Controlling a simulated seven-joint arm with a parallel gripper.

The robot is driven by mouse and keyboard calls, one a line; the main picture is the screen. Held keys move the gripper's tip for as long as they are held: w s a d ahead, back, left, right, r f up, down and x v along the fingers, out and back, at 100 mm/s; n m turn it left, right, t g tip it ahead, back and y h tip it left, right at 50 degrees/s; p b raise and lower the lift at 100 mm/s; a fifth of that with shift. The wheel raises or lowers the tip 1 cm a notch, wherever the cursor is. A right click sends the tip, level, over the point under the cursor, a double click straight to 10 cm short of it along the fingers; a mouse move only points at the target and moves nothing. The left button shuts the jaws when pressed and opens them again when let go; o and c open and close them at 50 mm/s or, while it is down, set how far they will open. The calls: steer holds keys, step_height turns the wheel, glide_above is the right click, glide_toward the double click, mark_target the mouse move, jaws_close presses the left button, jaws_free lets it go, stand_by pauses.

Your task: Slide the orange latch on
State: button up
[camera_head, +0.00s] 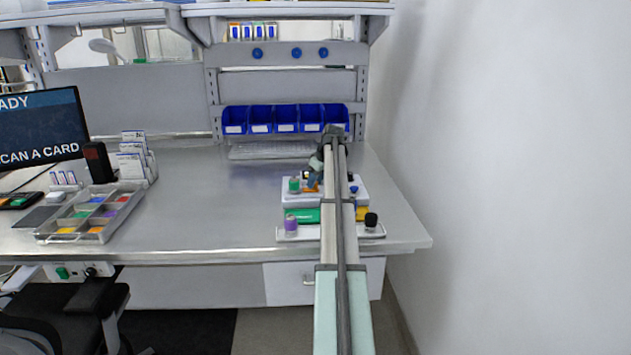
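A small patch of orange, the latch (309,189), shows on the white fixture (291,199) at the right side of the workbench. A green knob (294,185) stands just left of it. My gripper (314,183) points down over the fixture, right at or just above the orange latch. I cannot tell whether it touches the latch. Its fingers are too small and dark to show whether they are open or shut. My arm runs up the picture from the bottom and hides the middle of the fixture.
A white tray (289,236) in front holds a green block (301,215), a purple knob (291,222) and a black knob (371,219). Blue bins (285,118) line the back. A sorting tray (66,238) and monitor stand left. The bench between (205,195) is clear.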

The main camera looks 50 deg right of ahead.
jaws_close()
steer(key=shift+w+a, duration=0.65)
steer(key=shift+a, duration=0.05)
steer(key=shift+o, duration=2.1)
jaws_free()
steer(key=v, duration=1.4)
steer(key=shift+f, duration=0.15)
